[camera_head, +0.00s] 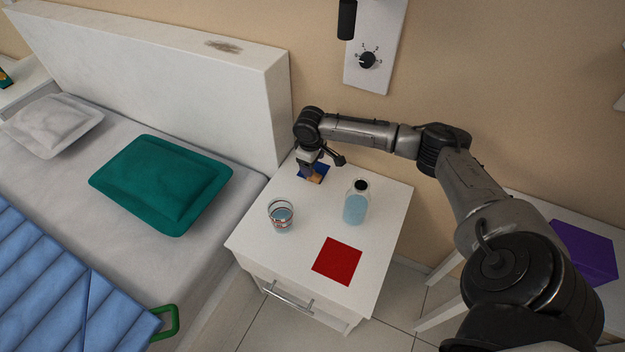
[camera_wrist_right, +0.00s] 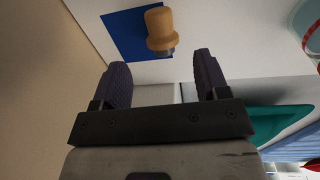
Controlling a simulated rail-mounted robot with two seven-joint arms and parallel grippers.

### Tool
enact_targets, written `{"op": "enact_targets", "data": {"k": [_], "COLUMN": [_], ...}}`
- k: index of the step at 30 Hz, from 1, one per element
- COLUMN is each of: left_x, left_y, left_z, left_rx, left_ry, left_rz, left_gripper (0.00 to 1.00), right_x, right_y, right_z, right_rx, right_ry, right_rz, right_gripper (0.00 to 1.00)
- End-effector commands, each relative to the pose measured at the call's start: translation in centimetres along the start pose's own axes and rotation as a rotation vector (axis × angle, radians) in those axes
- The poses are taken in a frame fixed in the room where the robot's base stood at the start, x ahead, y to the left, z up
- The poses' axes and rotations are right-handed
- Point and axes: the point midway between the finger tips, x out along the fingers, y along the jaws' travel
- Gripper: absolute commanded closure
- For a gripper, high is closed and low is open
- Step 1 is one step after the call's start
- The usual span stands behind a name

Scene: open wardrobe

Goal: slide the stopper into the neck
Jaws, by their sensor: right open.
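The stopper (camera_wrist_right: 159,28), a tan cork-like piece with a dark end, is on or beside a blue square (camera_wrist_right: 122,31) on the white nightstand. In the head view the stopper (camera_head: 316,178) shows just below my right gripper (camera_head: 308,172). In the right wrist view my right gripper (camera_wrist_right: 158,80) is open, with its two dark fingers apart and nothing between them; the stopper is beyond the fingertips. The bottle (camera_head: 355,204), clear with blue liquid and a dark neck opening (camera_head: 361,185), stands upright on the nightstand, right of the stopper. My left gripper is not in view.
A glass (camera_head: 281,216) with liquid stands left of the bottle. A red square (camera_head: 337,261) lies near the nightstand's (camera_head: 262,240) front. The wall (camera_head: 330,85) is behind, and the bed with a green pillow (camera_head: 160,183) is at left.

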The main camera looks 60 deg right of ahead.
Motion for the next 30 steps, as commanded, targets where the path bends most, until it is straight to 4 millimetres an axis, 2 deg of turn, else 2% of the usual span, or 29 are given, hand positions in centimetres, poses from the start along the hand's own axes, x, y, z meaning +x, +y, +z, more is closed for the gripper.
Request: {"op": "enact_targets", "data": {"k": [1, 3, 14, 25, 30], "left_x": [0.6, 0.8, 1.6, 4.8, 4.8], "left_y": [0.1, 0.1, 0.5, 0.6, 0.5], "left_z": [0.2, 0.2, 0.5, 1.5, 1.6], "left_rx": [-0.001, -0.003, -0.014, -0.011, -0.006], "left_ry": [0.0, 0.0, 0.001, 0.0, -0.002], "left_rz": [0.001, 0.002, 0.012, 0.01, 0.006], "left_gripper": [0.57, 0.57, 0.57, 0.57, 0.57], "right_x": [1.0, 1.5, 2.9, 7.1, 7.3], "right_y": [0.0, -0.1, -0.1, -0.2, -0.1], "right_z": [0.0, 0.0, 0.0, 0.2, 0.2], "right_rx": [0.0, 0.0, -0.001, -0.001, -0.002], "right_ry": [-0.001, -0.001, 0.0, -0.001, 0.001], "right_rz": [0.0, 0.0, 0.001, 0.002, 0.002], "right_gripper": [0.32, 0.32, 0.32, 0.32, 0.32]}}
